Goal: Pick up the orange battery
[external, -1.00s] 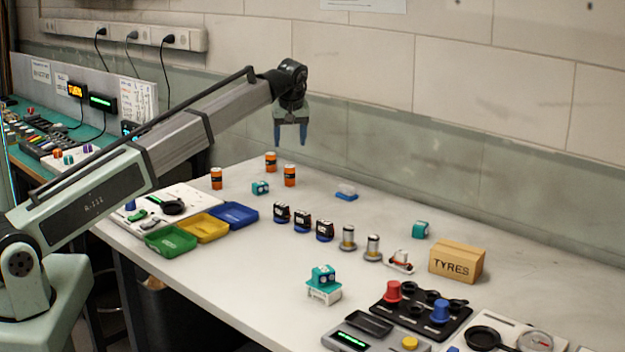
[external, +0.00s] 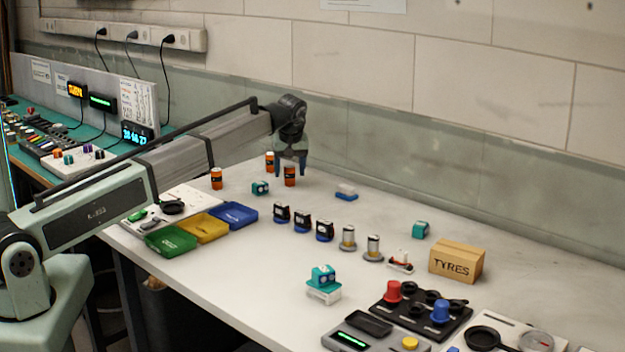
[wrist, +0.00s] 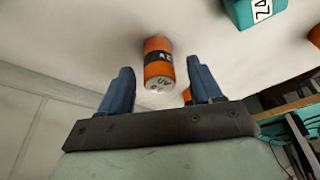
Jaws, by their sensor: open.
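Several orange batteries with black bands stand at the back left of the bench. In the external view one battery (external: 290,181) is directly below and between the fingers of my gripper (external: 290,171). A second battery (external: 270,159) stands just behind it to the left, and a third (external: 216,179) stands farther left. My gripper is open and points down. In the wrist view an orange battery (wrist: 158,70) lies between the two blue fingers, with a gap on each side. Part of another orange battery (wrist: 187,96) shows behind the right finger.
A teal block (external: 260,188) sits left of the nearest battery and shows in the wrist view (wrist: 256,10). Green, yellow and blue trays (external: 235,215) are in front. The wall is close behind.

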